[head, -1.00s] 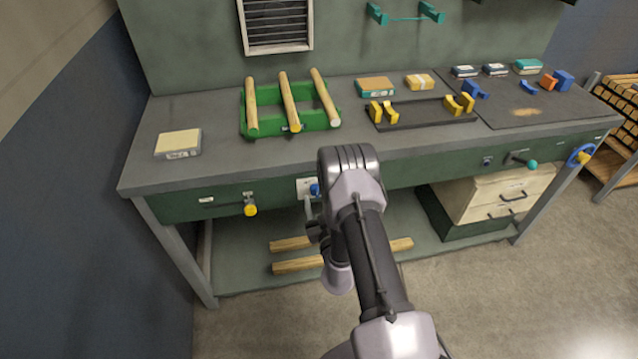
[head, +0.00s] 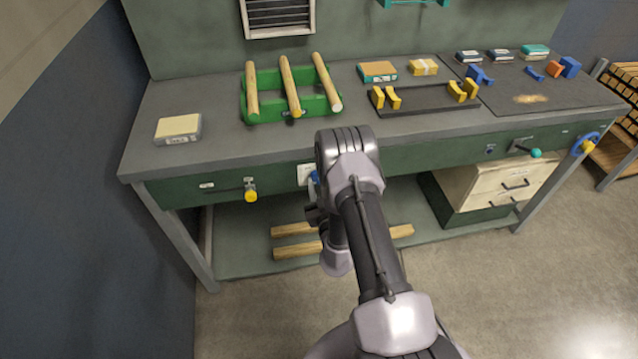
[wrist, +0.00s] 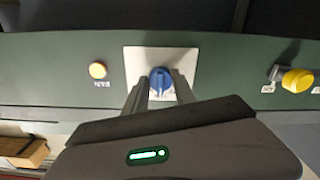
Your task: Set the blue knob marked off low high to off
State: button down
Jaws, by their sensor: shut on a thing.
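The blue knob (wrist: 160,80) sits on a pale square plate (wrist: 140,58) on the green front of the bench. In the wrist view my gripper (wrist: 160,88) has one finger on each side of the knob and is shut on it. The knob's ridge looks about upright in that view. The off, low and high marks cannot be read. In the head view the knob (head: 314,177) is a small blue patch beside my arm, which hides most of it and of my gripper.
In the head view, a green rack (head: 262,110) with wooden rods and a black holder (head: 430,104) stand on the bench (head: 230,140). Wooden bars (head: 297,250) lie on the lower shelf.

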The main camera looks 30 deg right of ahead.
jog(key=shift+r+n+p, duration=0.15)
jog(key=shift+n+p, duration=0.65)
jog(key=shift+n, duration=3.4)
jog(key=shift+d, duration=0.1)
jog(key=c, duration=1)
grip_release()
jog(key=shift+w, duration=0.1)
